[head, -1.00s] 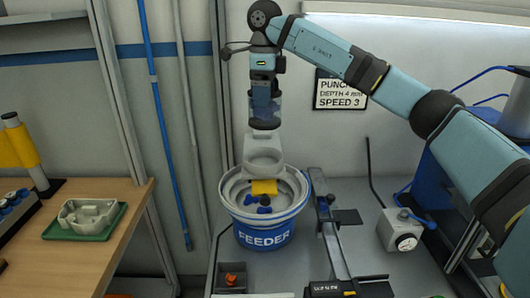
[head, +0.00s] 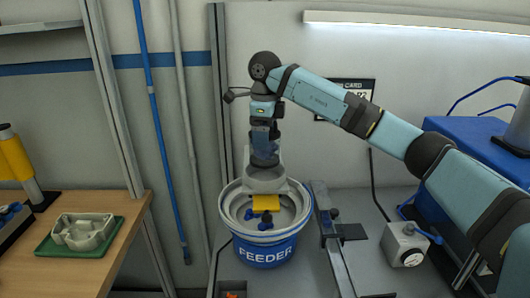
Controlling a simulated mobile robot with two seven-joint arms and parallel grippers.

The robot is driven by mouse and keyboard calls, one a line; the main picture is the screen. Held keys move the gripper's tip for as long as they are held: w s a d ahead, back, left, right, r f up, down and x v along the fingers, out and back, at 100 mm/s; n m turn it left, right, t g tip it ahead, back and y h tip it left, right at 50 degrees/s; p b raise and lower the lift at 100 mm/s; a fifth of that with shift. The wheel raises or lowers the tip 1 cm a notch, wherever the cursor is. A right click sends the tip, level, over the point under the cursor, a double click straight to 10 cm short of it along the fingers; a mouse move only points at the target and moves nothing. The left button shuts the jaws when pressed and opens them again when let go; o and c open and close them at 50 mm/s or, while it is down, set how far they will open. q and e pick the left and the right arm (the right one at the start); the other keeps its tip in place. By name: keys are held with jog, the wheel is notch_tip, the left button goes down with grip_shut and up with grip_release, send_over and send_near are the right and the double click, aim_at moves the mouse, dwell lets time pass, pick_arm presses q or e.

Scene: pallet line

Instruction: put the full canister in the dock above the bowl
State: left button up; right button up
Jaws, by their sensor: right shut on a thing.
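My right gripper (head: 262,121) points down and is shut on the full canister (head: 264,142), a clear upright cylinder with blue contents and a dark lower end. The dock (head: 263,184) is a pale holder above the bowl. The canister's dark end is right at the dock's top opening; I cannot tell how far it sits inside. The bowl (head: 232,200) is a pale round dish on a blue base marked FEEDER, with a yellow piece and several blue parts inside. My left gripper is out of view.
A wooden table (head: 95,270) at left holds a green tray (head: 62,250) with a pale moulded part. A dark rail (head: 327,225) stands right of the bowl. A white box with a dial (head: 403,243) and a blue machine (head: 465,140) are farther right.

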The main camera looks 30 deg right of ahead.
aim_at(265, 153)
jog(key=shift+f, duration=2.85)
jog(key=shift+f, duration=0.1)
jog(key=o, duration=1.1)
